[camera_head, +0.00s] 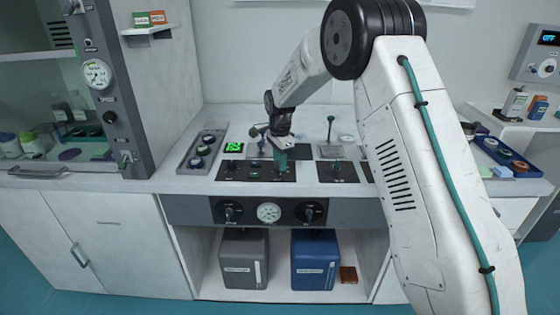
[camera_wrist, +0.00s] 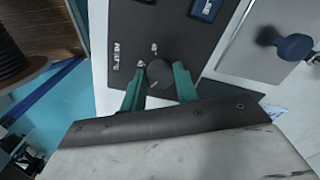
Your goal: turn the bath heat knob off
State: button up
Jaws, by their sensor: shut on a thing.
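The knob (camera_wrist: 158,73) is a dark round dial on a dark panel (camera_wrist: 185,30), seen in the wrist view. Small white print lies beside it, too small to read surely. My gripper (camera_wrist: 161,76) has its two teal fingers on either side of the knob, shut on it. In the head view my gripper (camera_head: 281,159) reaches down to the dark panel (camera_head: 235,173) on the bench top. It hides the knob there.
A tray of round pieces (camera_head: 201,150) is to the left. The bench front carries two black dials and a gauge (camera_head: 268,212).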

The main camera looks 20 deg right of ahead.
jog(key=n, duration=1.1)
jog(key=shift+n, duration=0.3)
jog(key=n, duration=0.6)
jog(key=shift+d, duration=0.1)
jog(key=n, duration=0.5)
jog(key=shift+n, duration=0.4)
jog(key=o, duration=1)
